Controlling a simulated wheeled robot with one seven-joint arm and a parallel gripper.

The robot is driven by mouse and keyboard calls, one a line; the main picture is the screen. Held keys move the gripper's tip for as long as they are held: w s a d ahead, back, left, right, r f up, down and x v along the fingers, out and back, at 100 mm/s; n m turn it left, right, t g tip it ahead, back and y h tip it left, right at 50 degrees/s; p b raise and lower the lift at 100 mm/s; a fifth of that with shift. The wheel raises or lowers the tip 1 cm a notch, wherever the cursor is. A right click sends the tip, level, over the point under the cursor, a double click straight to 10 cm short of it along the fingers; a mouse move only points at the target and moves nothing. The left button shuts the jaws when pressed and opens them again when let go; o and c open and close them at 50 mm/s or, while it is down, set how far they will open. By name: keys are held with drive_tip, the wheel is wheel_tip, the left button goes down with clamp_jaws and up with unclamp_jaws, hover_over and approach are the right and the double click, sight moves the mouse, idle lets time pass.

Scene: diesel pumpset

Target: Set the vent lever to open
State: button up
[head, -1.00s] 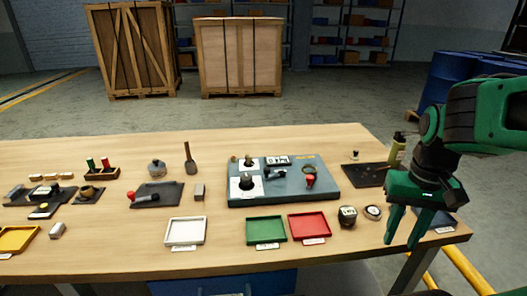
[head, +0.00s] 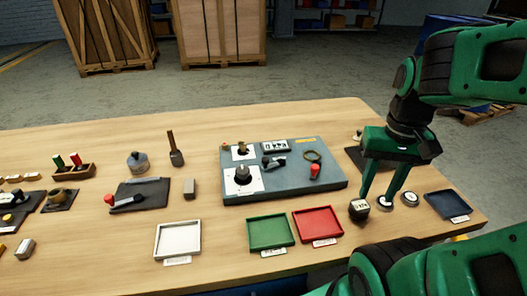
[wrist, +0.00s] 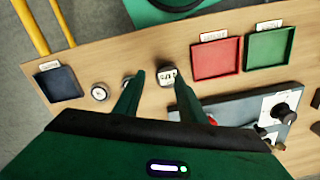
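Two levers with red ends are in view, and I cannot read which is the vent lever. One red handle (head: 314,171) stands upright at the right of the blue-grey panel (head: 330,184). The other, a dark lever with a red knob (head: 109,199), lies across a dark plate (head: 152,187) on the left. My gripper (head: 374,196) is open and empty, fingers pointing down, to the right of the panel. In the wrist view my gripper (wrist: 160,82) has its fingers apart, and a bit of red shows beside the right finger. The fingers partly hide the panel there.
A small dark counter (head: 359,211) and round gauges (head: 409,199) sit close by my fingertips. Red (head: 318,224), green (head: 270,233), white (head: 178,240) and dark blue (head: 447,205) trays line the front.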

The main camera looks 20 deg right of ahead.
drive_tip(key=w+a+r, duration=0.3)
drive_tip(key=w, duration=0.4)
drive_tip(key=w+a+r, duration=0.3)
drive_tip(key=w, duration=0.4)
approach(265, 158)
wheel_tip(265, 158, down, 8)
drive_tip(key=shift+s+f, duration=0.1)
drive_tip(key=shift+s, duration=0.05)
drive_tip(key=shift+c, duration=0.2)
